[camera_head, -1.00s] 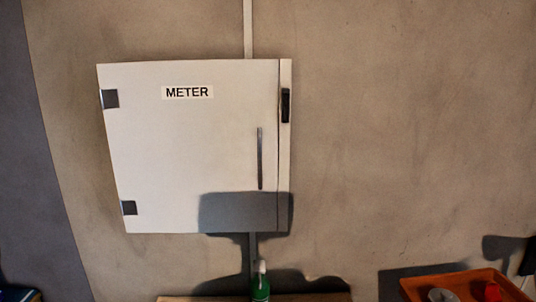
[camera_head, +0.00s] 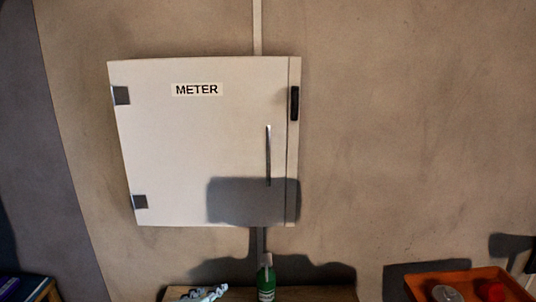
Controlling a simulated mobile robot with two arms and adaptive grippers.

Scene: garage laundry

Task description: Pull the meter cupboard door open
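The white meter cupboard (camera_head: 200,140) hangs on the wall, left of centre in the head view. Its door is shut and carries a "METER" label (camera_head: 197,89). Two dark hinges (camera_head: 121,95) sit on the door's left edge. A thin upright metal handle (camera_head: 268,156) is near the door's right side. A black latch-like piece (camera_head: 294,103) sits on the narrow strip to the right of the door. A dark shadow falls across the lower right of the door. Neither of my grippers shows in the view.
Below the cupboard a wooden surface (camera_head: 315,294) holds a green bottle (camera_head: 266,281) and a pale crumpled item (camera_head: 204,294). An orange tray (camera_head: 470,280) with a red thing and a clear thing stands at the lower right. The wall right of the cupboard is bare.

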